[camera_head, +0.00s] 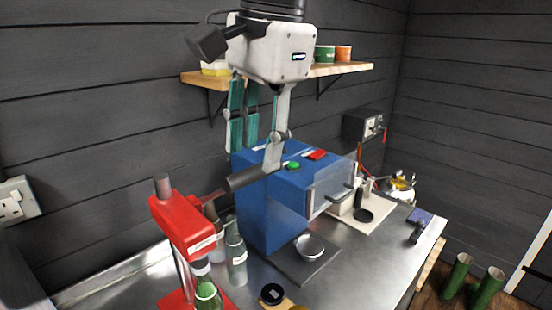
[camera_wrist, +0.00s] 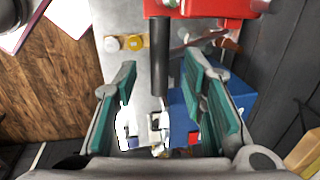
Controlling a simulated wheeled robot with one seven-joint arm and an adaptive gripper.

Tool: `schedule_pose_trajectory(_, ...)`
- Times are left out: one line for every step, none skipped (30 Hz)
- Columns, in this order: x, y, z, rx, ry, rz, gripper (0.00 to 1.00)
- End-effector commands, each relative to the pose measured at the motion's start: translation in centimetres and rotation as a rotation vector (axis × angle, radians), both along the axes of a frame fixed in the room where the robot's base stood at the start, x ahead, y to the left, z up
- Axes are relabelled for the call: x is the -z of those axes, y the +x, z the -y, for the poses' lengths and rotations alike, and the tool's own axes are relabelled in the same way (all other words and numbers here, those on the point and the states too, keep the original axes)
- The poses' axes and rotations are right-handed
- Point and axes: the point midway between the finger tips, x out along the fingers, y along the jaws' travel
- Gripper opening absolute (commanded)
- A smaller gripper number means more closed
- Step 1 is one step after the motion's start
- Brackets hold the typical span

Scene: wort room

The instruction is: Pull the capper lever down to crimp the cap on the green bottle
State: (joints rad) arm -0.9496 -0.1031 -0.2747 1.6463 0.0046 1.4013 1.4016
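The red capper (camera_head: 185,228) stands at the left of the steel bench; its red head also shows at the top of the wrist view (camera_wrist: 215,8). Its lever (camera_head: 245,178) sticks out to the right with a dark grip. The green bottle (camera_head: 207,293) stands upright under the capper head, its top partly hidden. My gripper (camera_wrist: 160,75) is open and points down. In the wrist view the lever's dark grip (camera_wrist: 160,55) lies between the two spread fingers, with a gap on each side. In the head view one fingertip overlaps the grip's outer end; I cannot tell contact.
A blue machine (camera_head: 262,205) with green and red buttons stands just behind and right of the lever. Grey bottles (camera_head: 236,255) stand close behind the capper. A metal bowl (camera_head: 309,245) sits in front of the machine. A wooden shelf (camera_head: 340,69) is on the wall behind.

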Motion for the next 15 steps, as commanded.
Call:
schedule_pose_trajectory(0.8, 0.0, -0.1, -0.002, -0.002, -0.002, 0.38)
schedule_pose_trajectory(1.2, 0.1, -0.2, -0.002, -0.001, -0.002, 0.38)
schedule_pose_trajectory(1.6, 0.1, -0.2, -0.001, -0.002, -0.003, 0.38)
schedule_pose_trajectory(1.9, 0.2, -0.3, -0.001, -0.002, -0.001, 0.38)
schedule_pose_trajectory(2.2, 0.3, -0.3, -0.001, -0.001, -0.001, 0.38)
schedule_pose_trajectory(2.5, 0.3, -0.4, -0.001, -0.001, -0.001, 0.38)
schedule_pose_trajectory(2.6, 0.3, -0.4, -0.001, -0.002, -0.001, 0.38)
schedule_pose_trajectory(2.8, 0.3, -0.4, -0.001, -0.002, -0.001, 0.38)
schedule_pose_trajectory(2.9, 0.4, -0.4, 0.000, -0.001, -0.001, 0.38)
schedule_pose_trajectory(3.0, 0.4, -0.4, 0.000, 0.000, 0.000, 0.38)
schedule_pose_trajectory(3.0, 0.4, -0.5, 0.000, 0.000, 0.000, 0.38)
schedule_pose_trajectory(3.0, 0.4, -0.5, 0.000, 0.000, 0.000, 0.38)
schedule_pose_trajectory(3.0, 0.4, -0.5, 0.000, 0.001, 0.001, 0.38)
schedule_pose_trajectory(3.0, 0.4, -0.5, 0.000, 0.001, 0.001, 0.38)
schedule_pose_trajectory(3.0, 0.4, -0.5, 0.000, 0.001, 0.001, 0.38)
